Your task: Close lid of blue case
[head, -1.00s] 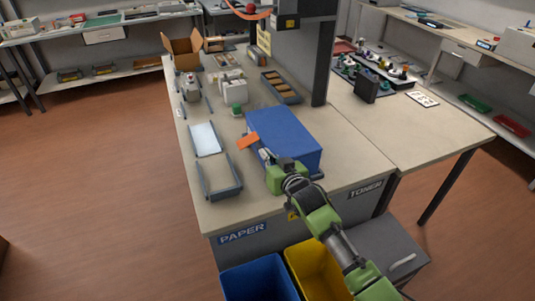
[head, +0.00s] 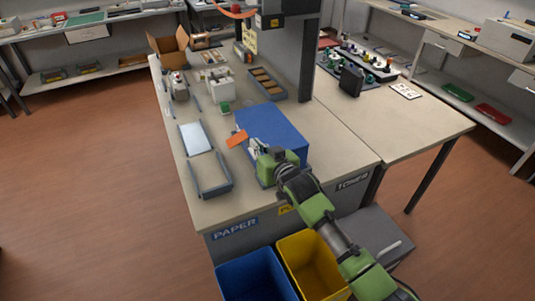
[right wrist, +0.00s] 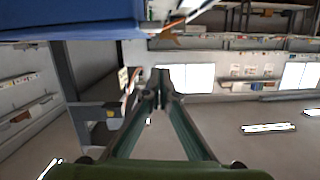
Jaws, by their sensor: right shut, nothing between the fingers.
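The blue case (head: 271,124) stands near the front right part of the table, a blue box shape with a broad upper face. From this angle I cannot tell whether its lid is fully down. My right gripper (head: 257,147) is shut and empty at the case's near left side, covering part of it; I cannot tell whether it touches. In the right wrist view the shut fingers (right wrist: 161,88) point away with nothing between them, and a blue surface (right wrist: 70,18) fills the upper left, apart from the fingertips. My left gripper is not in view.
An orange piece (head: 237,138) lies by the case's left side. A grey tray (head: 218,191) and a tray with white paper (head: 196,137) are to the left. A dark column (head: 308,60) rises behind the case. Blue (head: 229,276) and yellow (head: 320,262) bins stand below the front edge.

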